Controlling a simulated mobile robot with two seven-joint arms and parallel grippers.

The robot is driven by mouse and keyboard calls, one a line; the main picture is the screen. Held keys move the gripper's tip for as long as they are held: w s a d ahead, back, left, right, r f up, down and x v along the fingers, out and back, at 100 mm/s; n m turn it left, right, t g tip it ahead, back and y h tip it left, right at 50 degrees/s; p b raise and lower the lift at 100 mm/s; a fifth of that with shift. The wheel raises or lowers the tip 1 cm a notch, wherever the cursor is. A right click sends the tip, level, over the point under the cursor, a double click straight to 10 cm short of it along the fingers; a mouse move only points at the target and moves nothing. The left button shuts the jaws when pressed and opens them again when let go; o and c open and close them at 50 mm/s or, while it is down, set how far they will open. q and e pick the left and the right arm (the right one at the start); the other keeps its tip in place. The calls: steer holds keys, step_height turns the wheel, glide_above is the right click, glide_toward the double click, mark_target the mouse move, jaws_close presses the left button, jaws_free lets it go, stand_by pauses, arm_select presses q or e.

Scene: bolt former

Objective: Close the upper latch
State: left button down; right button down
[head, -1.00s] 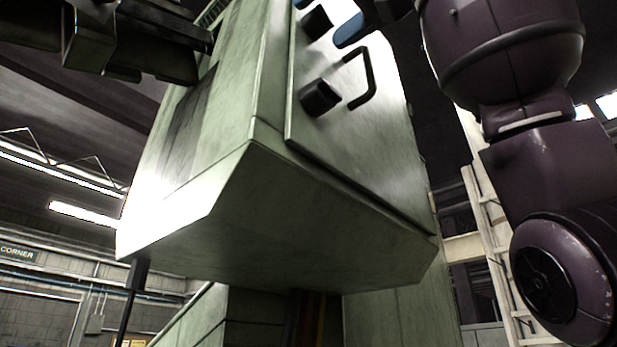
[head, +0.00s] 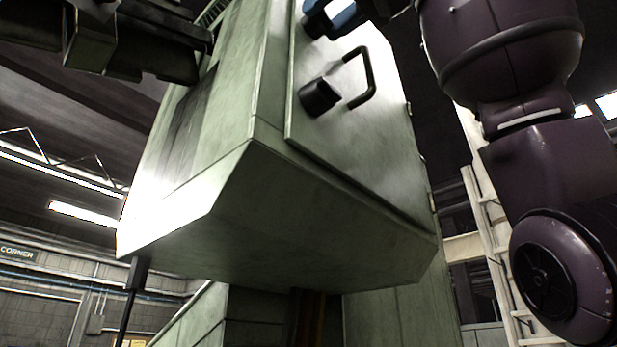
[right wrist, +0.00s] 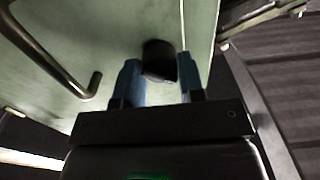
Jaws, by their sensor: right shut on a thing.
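The upper latch is a black knob (head: 318,25) on the pale green cabinet door (head: 375,150), at the top of the head view. In the right wrist view the knob (right wrist: 159,60) sits between two blue fingertips. My right gripper (head: 328,14) is shut on this knob, with one finger on each side. A second black knob, the lower latch (head: 319,97), stands free below it. The knob's base is partly hidden by the fingers.
A black bar handle (head: 366,80) stands out from the door, right of the lower knob; it also shows in the right wrist view (right wrist: 60,70). The cabinet's underside (head: 290,225) slopes below. A pale ladder-like frame (head: 490,230) stands behind, at right.

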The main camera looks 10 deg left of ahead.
steer(key=n+p, duration=0.3)
steer(key=n, duration=0.4)
steer(key=shift+n, duration=0.4)
steer(key=c, duration=0.5)
jaws_free()
steer(key=b+v, duration=0.1)
steer(key=v, duration=0.7)
steer(key=shift+b, duration=0.3)
